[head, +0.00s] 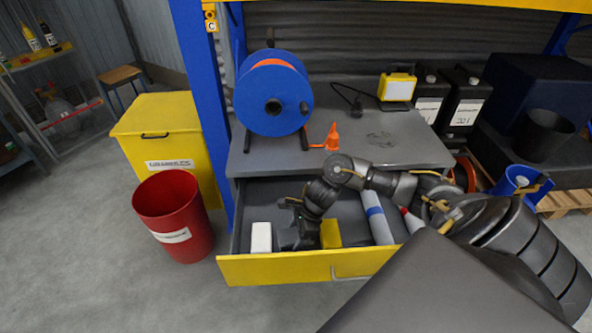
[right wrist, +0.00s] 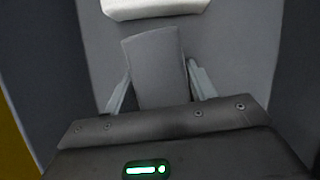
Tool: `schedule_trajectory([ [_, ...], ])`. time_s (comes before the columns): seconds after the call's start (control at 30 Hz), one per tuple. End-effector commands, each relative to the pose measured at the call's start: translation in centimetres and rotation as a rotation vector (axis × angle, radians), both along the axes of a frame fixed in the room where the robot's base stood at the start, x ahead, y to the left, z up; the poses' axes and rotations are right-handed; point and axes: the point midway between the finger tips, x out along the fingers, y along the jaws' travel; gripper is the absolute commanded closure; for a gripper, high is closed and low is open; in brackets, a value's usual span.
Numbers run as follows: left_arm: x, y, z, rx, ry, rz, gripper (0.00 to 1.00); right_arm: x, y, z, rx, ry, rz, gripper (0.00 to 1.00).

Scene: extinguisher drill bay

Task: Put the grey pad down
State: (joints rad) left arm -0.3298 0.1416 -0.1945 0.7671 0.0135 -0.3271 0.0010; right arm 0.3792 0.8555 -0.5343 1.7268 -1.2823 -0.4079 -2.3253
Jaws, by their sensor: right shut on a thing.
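The grey pad (right wrist: 156,68) stands between the two fingers of my right gripper (right wrist: 160,82) in the right wrist view, and the gripper is shut on it. In the head view my right gripper (head: 290,240) reaches down into the open drawer (head: 300,268), between a white block (head: 262,237) and a yellow block (head: 330,234). The pad is mostly hidden by the dark gripper there. I cannot tell whether the pad touches the drawer floor. The white block also shows just beyond the pad in the right wrist view (right wrist: 152,8). My left gripper is not in view.
A grey-and-blue cylinder (head: 376,216) lies in the drawer's right part. The workbench (head: 365,135) above carries a blue reel (head: 258,92), an orange funnel-like item (head: 332,138) and a yellow lamp (head: 397,88). A red bin (head: 172,215) stands left of the drawer.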

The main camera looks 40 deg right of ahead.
Motion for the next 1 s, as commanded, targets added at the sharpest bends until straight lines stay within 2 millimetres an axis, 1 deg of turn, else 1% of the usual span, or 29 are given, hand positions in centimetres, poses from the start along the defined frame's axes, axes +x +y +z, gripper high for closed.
schedule_trajectory([
  [0.1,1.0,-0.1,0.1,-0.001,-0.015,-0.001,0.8,0.0,0.0,-0.1,0.0,0.0,0.0,0.65],
  [0.17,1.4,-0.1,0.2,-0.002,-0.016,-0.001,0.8,0.0,0.0,-0.1,0.0,0.0,0.0,0.65],
  [0.2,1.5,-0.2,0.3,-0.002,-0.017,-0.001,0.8,0.0,0.0,-0.1,0.0,0.0,0.0,0.39],
  [0.33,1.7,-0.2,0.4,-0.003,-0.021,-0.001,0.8,0.0,0.0,-0.1,0.0,0.0,0.0,0.22],
  [0.7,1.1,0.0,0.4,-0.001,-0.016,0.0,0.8,0.0,0.0,0.1,0.0,0.0,0.0,0.22],
  [0.77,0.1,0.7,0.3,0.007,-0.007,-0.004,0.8,0.0,0.0,0.3,0.0,0.0,0.001,0.22],
  [0.8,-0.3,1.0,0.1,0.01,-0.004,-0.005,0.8,0.0,-0.3,0.8,-0.001,-0.002,0.001,0.22],
  [0.87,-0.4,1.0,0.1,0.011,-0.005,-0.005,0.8,-0.2,-0.7,1.9,-0.003,-0.005,0.002,0.22],
  [1.0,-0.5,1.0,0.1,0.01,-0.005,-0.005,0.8,-0.8,-1.8,4.9,-0.004,-0.005,0.002,0.22],
])
